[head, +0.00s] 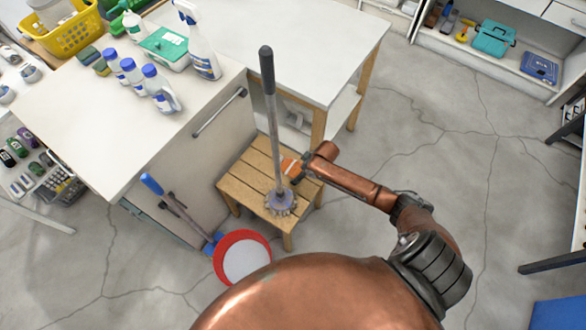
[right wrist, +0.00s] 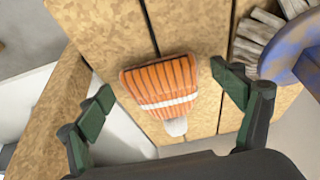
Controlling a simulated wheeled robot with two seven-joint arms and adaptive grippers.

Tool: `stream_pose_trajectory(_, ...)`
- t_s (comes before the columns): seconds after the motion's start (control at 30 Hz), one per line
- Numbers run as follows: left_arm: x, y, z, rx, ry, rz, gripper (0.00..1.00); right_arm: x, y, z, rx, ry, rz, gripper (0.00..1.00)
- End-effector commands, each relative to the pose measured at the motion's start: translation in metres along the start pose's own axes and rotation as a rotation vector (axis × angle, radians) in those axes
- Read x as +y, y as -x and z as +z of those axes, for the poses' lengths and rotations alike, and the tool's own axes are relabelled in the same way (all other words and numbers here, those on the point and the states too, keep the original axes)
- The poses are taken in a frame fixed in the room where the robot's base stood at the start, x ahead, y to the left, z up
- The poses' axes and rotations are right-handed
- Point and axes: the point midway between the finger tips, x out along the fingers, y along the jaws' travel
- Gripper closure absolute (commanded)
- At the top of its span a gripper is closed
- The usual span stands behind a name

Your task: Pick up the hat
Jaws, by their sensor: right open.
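The hat (right wrist: 162,86) is an orange ribbed knit cap with a white stripe and a pale pompom, lying on the slatted wooden stool. In the head view the hat (head: 291,168) shows only in part, beside my right gripper (head: 293,171). In the right wrist view my right gripper (right wrist: 166,98) is open, with one green-padded finger on each side of the hat. The hat lies between the fingers without visible contact, and its pompom points toward the gripper's palm. My left gripper is not in view.
A mop (head: 270,120) stands upright on the stool (head: 240,187), its head (right wrist: 262,45) close to the right finger. A red-rimmed bucket (head: 243,258) and a blue-handled brush (head: 175,205) are nearby.

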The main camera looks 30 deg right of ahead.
Motion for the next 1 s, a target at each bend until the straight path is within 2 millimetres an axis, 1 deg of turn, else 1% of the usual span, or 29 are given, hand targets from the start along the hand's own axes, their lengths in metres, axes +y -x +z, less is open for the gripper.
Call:
stream_pose_trajectory(0.03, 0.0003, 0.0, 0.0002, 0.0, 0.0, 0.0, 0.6, -0.0002, 0.0001, -0.0001, 0.0, 0.0, 0.0, 0.14)
stream_pose_trajectory(0.07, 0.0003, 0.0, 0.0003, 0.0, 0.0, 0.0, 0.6, -0.0002, 0.0001, 0.0, 0.0, 0.0, 0.0, 0.17)
stream_pose_trajectory(0.73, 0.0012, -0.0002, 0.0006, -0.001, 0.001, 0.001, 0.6, -0.0003, 0.0001, 0.0003, 0.0, 0.0, -0.001, 0.62)
stream_pose_trajectory(0.9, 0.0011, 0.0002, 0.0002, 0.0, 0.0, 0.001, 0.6, -0.0003, 0.0009, -0.0001, 0.0, 0.0, -0.001, 0.62)
stream_pose_trajectory(1.0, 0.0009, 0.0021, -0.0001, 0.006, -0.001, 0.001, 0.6, -0.0002, 0.0063, -0.0027, 0.001, 0.0, 0.0, 0.62)
